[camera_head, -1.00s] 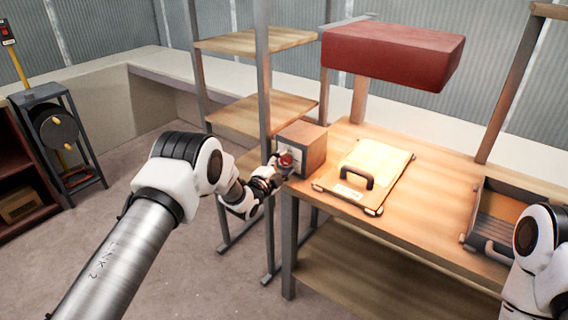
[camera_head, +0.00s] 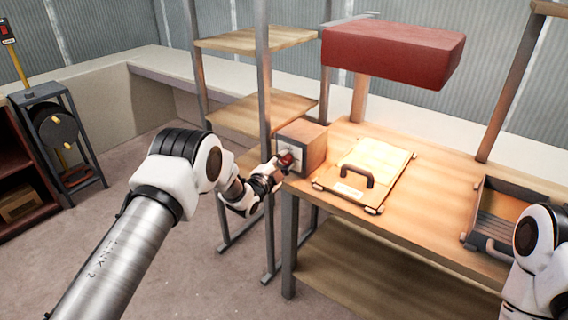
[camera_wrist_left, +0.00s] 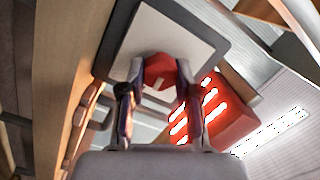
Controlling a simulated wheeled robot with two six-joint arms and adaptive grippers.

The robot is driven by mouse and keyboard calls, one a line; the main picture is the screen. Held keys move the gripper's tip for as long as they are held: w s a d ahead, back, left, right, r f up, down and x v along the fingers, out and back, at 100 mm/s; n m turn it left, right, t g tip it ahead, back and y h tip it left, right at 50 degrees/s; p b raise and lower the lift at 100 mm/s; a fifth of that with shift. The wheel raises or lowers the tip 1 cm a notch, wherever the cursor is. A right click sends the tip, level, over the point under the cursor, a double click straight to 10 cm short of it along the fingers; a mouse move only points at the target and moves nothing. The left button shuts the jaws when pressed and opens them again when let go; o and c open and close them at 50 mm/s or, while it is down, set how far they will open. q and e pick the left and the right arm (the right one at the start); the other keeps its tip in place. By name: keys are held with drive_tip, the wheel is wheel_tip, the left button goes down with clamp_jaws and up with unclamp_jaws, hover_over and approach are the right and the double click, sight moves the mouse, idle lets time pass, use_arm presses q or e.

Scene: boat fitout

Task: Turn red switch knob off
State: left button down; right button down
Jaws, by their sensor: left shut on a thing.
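The red switch knob (camera_head: 286,158) is on the front face of a wooden box (camera_head: 312,146) at the left end of the workbench. My left gripper (camera_head: 280,165) is at the knob, and its fingers hide part of it. In the left wrist view the red knob (camera_wrist_left: 160,72) sits between the two fingertips of my left gripper (camera_wrist_left: 158,88), in front of a pale plate (camera_wrist_left: 150,35) with a dark frame. The gripper is shut on the knob. A light mark shows on the knob's face. My right arm shows at the right edge, but its gripper is out of view.
A panel with a dark handle (camera_head: 356,177) lies on the workbench (camera_head: 400,233) right of the box. An open metal tray (camera_head: 500,215) is farther right. A red lamp hood (camera_head: 393,52) hangs above. A shelf post (camera_head: 265,90) stands close behind my left gripper.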

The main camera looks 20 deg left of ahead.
use_arm(q)
drive_tip(key=n+b, duration=0.1)
drive_tip(key=n, duration=0.2)
drive_tip(key=n+b, duration=0.1)
drive_tip(key=n, duration=0.3)
drive_tip(key=shift+g, duration=0.4)
drive_tip(key=n+b, duration=0.1)
drive_tip(key=n, duration=0.3)
drive_tip(key=shift+a+r+h, duration=0.1)
drive_tip(key=shift+a+h, duration=0.05)
drive_tip(key=shift+h, duration=0.15)
drive_tip(key=n, duration=0.4)
drive_tip(key=shift+w+g+h, duration=0.1)
drive_tip(key=shift+g+h, duration=0.2)
drive_tip(key=shift+h, duration=0.1)
drive_tip(key=shift+n, duration=0.4)
drive_tip(key=c, duration=0.8)
unclamp_jaws()
